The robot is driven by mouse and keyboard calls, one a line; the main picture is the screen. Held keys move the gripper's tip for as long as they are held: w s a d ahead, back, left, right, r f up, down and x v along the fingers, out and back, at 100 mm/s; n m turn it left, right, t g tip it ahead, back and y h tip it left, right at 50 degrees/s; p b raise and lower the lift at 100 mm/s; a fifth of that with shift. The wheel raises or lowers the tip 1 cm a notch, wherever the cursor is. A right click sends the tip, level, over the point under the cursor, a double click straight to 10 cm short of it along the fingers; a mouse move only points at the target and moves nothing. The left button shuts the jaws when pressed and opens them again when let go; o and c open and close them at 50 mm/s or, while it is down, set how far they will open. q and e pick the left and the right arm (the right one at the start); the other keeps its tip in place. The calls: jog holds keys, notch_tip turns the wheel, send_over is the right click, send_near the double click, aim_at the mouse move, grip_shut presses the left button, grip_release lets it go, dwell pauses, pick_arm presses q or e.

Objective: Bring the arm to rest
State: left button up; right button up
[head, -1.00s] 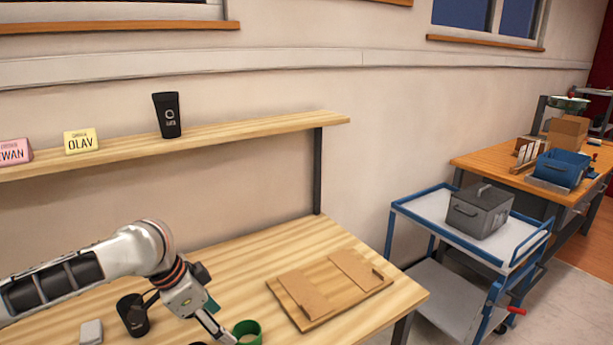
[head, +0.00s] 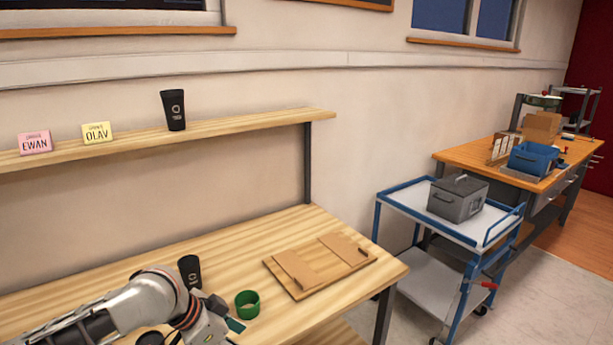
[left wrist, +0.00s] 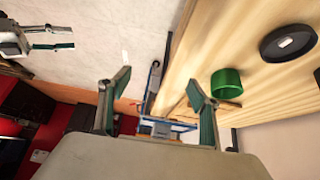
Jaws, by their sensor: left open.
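My left arm comes in at the lower left of the head view. Its gripper (head: 232,326) is low at the bottom edge, beside the table front and near the green ring-shaped holder (head: 247,304). In the left wrist view my left gripper (left wrist: 158,78) has its two fingers wide apart with nothing between them. The green holder (left wrist: 226,82) stands on the table to the right of the fingers, apart from them. My right gripper (left wrist: 52,38) shows at the upper left of that view, fingers apart and empty; it is outside the head view.
A black tumbler (head: 189,272) stands behind my left arm. A shelf (head: 245,127) holds a tumbler and name cards. A blue cart (head: 410,198) with a grey box (head: 458,198) stands to the right.

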pick_arm(q)
jog(key=s+d+f+n+t+h, duration=0.2)
jog(key=s+d+f+n+t, duration=0.3)
jog(key=f, duration=0.5)
jog(key=s+a+f+n+t+y, duration=0.1)
jog(key=s+a+f+y, duration=0.4)
jog(key=s+a+f, duration=0.5)
jog(key=s+a+t, duration=0.1)
jog(key=s, duration=0.3)
jog(key=shift+a+f+n, duration=0.2)
jog(key=shift+a+n, duration=0.2)
pick_arm(e)
jog(key=shift+s+f, duration=0.15)
jog(key=shift+s, duration=0.15)
